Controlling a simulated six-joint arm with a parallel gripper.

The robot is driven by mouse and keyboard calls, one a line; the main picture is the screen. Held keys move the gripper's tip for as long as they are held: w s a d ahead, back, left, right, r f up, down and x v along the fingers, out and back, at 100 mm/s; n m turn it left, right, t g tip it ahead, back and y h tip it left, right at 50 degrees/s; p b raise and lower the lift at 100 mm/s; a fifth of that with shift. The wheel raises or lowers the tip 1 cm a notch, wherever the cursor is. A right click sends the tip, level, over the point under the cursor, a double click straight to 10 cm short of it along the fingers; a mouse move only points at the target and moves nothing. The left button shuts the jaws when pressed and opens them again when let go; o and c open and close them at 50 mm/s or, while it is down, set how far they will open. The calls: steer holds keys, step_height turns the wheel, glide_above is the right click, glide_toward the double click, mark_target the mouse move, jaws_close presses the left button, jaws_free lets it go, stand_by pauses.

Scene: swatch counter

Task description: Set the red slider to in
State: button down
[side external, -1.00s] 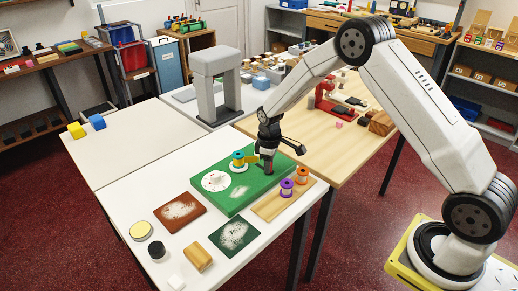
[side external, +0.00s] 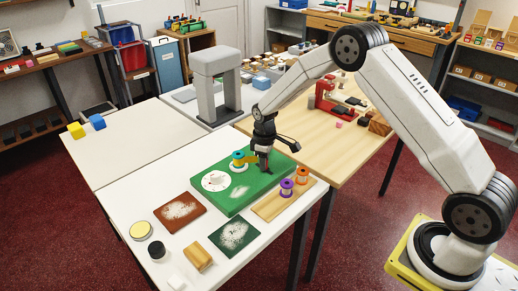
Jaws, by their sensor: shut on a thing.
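My gripper (side external: 264,168) points down over the right back part of a green board (side external: 219,203), its fingertips low at the board. It is shut on a small part, most likely the red slider, which the fingers largely hide; I cannot read its position. Just left of the fingers, a spool with a blue and yellow body (side external: 239,159) stands on the board. A white round disc (side external: 215,181) lies on the board's left part.
A wooden strip (side external: 269,210) with purple and orange spools (side external: 287,187) lies right of the board. Brown (side external: 180,212) and dark green (side external: 234,235) swatches lie in front. A grey arch (side external: 212,75) stands behind. The left table is mostly clear.

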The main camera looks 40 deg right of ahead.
steer(key=shift+w, duration=1.25)
steer(key=shift+r, duration=0.1)
steer(key=shift+c, duration=2.4)
jaws_free()
steer(key=shift+w, duration=0.1)
step_height(320, 180, up, 8)
steer(key=shift+s, duration=0.2)
